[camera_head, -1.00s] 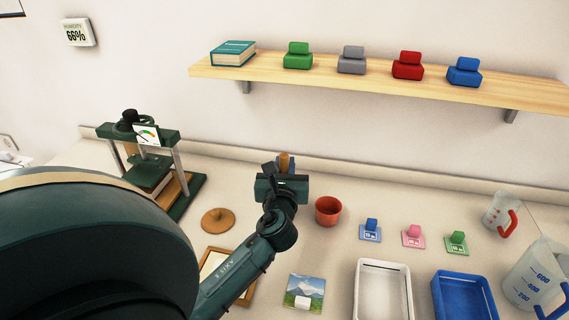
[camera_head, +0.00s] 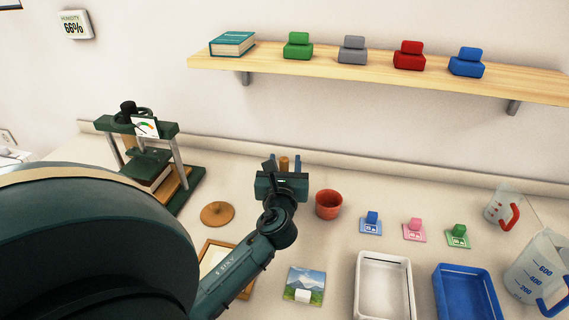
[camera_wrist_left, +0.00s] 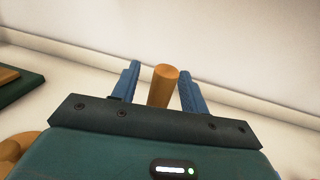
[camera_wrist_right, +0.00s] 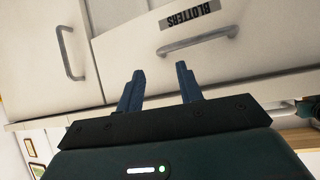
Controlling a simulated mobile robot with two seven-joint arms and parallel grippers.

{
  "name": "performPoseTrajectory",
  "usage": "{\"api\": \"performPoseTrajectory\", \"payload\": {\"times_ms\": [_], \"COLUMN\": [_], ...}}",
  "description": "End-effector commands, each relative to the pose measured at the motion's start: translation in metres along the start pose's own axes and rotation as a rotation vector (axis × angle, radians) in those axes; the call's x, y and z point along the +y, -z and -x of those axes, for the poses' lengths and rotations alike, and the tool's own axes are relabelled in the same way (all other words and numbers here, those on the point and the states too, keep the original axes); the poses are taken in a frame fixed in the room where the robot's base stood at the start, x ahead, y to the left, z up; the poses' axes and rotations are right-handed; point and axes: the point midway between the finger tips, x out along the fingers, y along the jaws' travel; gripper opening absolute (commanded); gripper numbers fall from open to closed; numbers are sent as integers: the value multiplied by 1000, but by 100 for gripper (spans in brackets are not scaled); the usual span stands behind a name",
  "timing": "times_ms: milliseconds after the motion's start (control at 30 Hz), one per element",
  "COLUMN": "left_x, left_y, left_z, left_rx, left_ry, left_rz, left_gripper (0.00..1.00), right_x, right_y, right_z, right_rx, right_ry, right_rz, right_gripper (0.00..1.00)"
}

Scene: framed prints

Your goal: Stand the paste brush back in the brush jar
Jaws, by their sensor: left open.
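A wooden handle, seemingly the paste brush (camera_head: 284,163), rises behind my left gripper in the head view. In the left wrist view the handle (camera_wrist_left: 163,86) stands between the two blue fingers, with a gap on each side. My left gripper (camera_wrist_left: 160,74) is open around it; its lower end is hidden by the gripper body. A red-brown pot (camera_head: 329,205), probably the brush jar, stands just right of the gripper in the head view; its inside looks empty. My right gripper (camera_wrist_right: 162,80) is open and empty, in front of white drawers.
A green press (camera_head: 150,160) and a round wooden piece (camera_head: 217,214) lie left. Small stamps (camera_head: 413,230), a white tray (camera_head: 384,262), a blue tray (camera_head: 466,270) and measuring jugs (camera_head: 540,270) are right. A shelf (camera_head: 390,76) runs above. A landscape print (camera_head: 304,286) lies in front.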

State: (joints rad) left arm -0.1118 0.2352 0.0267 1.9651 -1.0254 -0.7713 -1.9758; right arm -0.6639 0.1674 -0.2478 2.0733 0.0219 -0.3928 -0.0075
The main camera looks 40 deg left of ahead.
Motion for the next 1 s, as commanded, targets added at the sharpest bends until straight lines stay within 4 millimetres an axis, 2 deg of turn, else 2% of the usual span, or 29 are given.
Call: {"api": "performPoseTrajectory", "payload": {"times_ms": [233,367,800,1000], "left_x": [0,0,0,0], "left_y": [0,2,2,1], "left_z": [2,15,106,128], "left_rx": [0,2,4,2], "left_ry": [0,1,0,0], "left_rz": [0,-1,1,0], "left_gripper": [44,44,44,44], "right_x": [1,1,-2,-4], "right_y": [-1,-2,-4,-2], "right_z": [0,-1,-4,-4], "right_rx": [-1,-1,14,24], "right_ry": [-1,-1,8,14], "right_rz": [0,1,6,8], "right_gripper": [36,36,36,36]}}
